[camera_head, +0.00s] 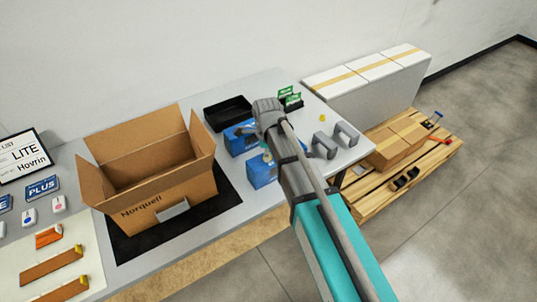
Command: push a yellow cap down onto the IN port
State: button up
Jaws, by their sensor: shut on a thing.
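My gripper (267,149) points down over the nearer blue unit (262,174), mostly hidden behind my own arm. It is shut on a small yellowish thing at its tips, which looks like a yellow cap (267,157). The cap is at or just above the top of this unit; whether it touches cannot be told. A second blue unit (238,138) stands just behind and to the left. Another yellow cap (322,118) lies on the table at the right. The IN port and its lettering cannot be made out.
An open cardboard box (165,200) stands on a black mat (222,205) at the left. A black tray (226,112) and green packs (290,97) are at the back. Two grey blocks (325,145) (346,134) stand near the right edge. A loaded pallet (400,178) is beyond it.

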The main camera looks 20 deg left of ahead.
dwell(0.3)
jog(key=o, duration=0.8)
jog(key=shift+c, duration=0.2)
jog(key=shift+r+p, duration=3.45)
jog(key=shift+p, duration=0.1)
jog(key=s+d+n, duration=0.2)
jog(key=d+n, duration=0.5)
jog(key=d, duration=1.1)
jog(key=s+d+n, duration=0.3)
jog(key=d+n, duration=0.5)
jog(key=d, duration=1.1)
jog(key=shift+s, duration=0.35)
